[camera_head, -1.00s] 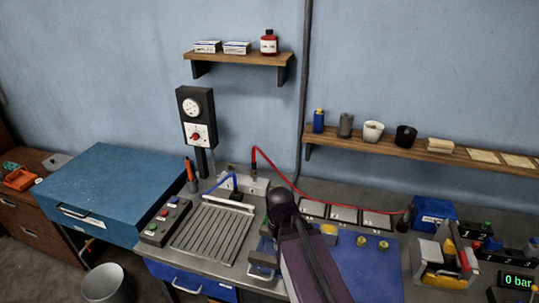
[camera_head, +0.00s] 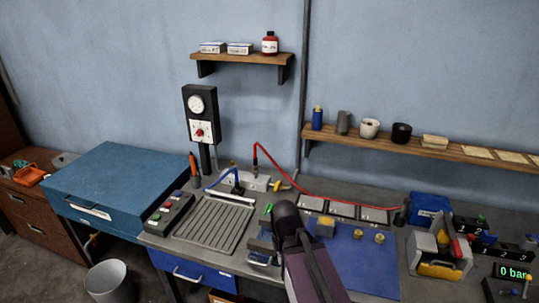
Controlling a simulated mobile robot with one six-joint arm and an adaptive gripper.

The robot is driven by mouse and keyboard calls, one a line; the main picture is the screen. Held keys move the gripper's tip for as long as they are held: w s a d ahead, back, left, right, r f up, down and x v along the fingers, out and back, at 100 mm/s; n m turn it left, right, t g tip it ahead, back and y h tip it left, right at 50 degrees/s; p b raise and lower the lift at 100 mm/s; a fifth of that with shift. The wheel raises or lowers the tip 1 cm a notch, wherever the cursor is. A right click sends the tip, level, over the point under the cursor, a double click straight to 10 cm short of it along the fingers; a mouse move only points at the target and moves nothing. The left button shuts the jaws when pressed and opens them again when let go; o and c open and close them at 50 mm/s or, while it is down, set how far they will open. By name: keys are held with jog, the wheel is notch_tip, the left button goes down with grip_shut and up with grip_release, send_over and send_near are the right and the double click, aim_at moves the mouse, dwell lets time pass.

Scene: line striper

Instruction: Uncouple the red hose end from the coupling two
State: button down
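The red hose (camera_head: 320,199) rises in an arch at the back of the bench. Its left end (camera_head: 255,162) points down, upright, at a pale block (camera_head: 257,183). Its other end runs right to a dark upright fitting (camera_head: 402,213). A blue hose (camera_head: 222,178) arches to the left part of the same block. No readable number on this block shows which coupling is two. The dark rounded part of my arm stands in front of and below the block, clear of the red hose in the picture. My gripper's fingers are not visible.
A grooved tray (camera_head: 213,229) and a button box (camera_head: 170,213) lie left of my arm. A blue mat (camera_head: 365,262) with small yellow pieces lies right. A toolbox (camera_head: 438,257), numbered black blocks (camera_head: 478,232) and a green-lit display (camera_head: 512,271) stand farther right.

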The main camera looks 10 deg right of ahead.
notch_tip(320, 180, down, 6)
jog(key=b, duration=0.5)
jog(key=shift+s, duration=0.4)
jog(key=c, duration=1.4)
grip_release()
